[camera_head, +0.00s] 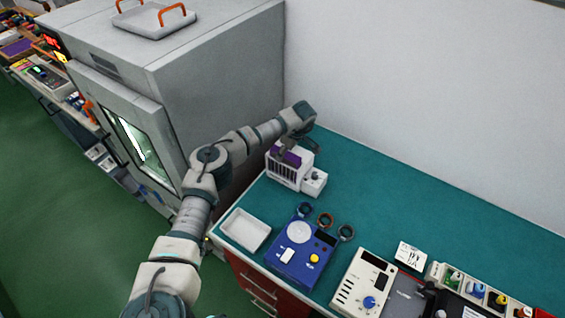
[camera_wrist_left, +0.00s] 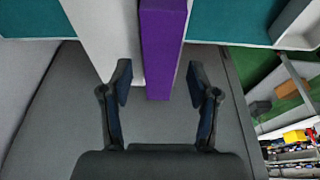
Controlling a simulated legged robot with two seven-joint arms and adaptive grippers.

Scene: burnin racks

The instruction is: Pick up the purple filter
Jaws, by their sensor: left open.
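The purple filter (camera_head: 291,157) is a flat purple piece on top of a small white slotted unit (camera_head: 283,175) on the teal bench. In the left wrist view the purple filter (camera_wrist_left: 162,35) is a long bar extending down between my fingers. My left gripper (camera_head: 302,146) is above and beside the unit, at the end of my outstretched arm. In the left wrist view my left gripper (camera_wrist_left: 159,75) is open, with one finger on each side of the filter. Gaps show on both sides, and I see no grip on it. My right gripper is not in view.
A large grey chamber (camera_head: 230,80) stands left of the unit, close to my arm. In front are a white tray (camera_head: 246,229), a blue instrument (camera_head: 300,255) and several small rings. More instruments stand at the lower right. The teal bench (camera_head: 420,200) is clear toward the wall.

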